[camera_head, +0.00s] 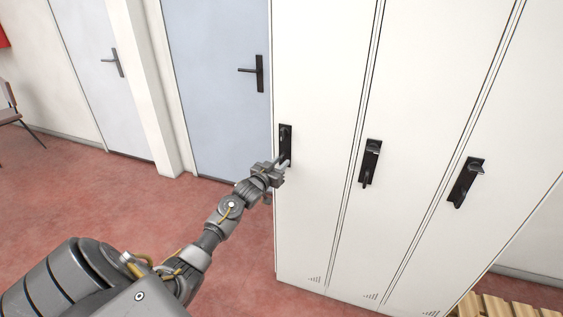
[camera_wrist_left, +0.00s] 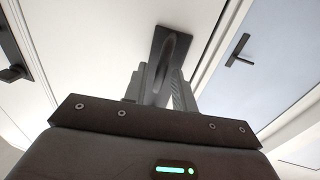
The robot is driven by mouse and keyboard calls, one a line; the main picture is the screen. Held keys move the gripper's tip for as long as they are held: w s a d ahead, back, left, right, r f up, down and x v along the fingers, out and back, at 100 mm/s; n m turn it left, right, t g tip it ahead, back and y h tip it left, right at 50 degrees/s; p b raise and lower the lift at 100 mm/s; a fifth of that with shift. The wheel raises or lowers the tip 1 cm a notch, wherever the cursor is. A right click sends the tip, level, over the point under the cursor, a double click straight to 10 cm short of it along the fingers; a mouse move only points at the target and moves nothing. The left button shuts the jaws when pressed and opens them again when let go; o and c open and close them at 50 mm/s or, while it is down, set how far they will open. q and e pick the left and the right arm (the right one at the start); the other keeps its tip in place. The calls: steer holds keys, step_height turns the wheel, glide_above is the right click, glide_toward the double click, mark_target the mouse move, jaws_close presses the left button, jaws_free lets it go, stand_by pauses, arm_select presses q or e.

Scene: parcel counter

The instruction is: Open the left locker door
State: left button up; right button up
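The left locker door (camera_head: 318,90) is white and stands shut, flush with the locker front. Its black handle (camera_head: 285,135) is a plate with a lever, near the door's left edge. My left gripper (camera_head: 286,163) is at the lower part of this handle. In the left wrist view the black lever (camera_wrist_left: 173,58) runs down between the two grey fingers of my left gripper (camera_wrist_left: 161,92). The fingers are close together on both sides of the lever and appear shut on it. The lever's lower end is partly hidden between the fingers. My right gripper is not in view.
Two more white locker doors with black handles (camera_head: 370,163) (camera_head: 466,182) stand to the right. A blue room door (camera_head: 215,80) is left of the lockers. A slatted wooden bench (camera_head: 500,306) is at the lower right. The red floor (camera_head: 90,200) left of the lockers is clear.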

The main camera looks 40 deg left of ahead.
arm_select(q)
steer(key=shift+w, duration=0.6)
jaws_close()
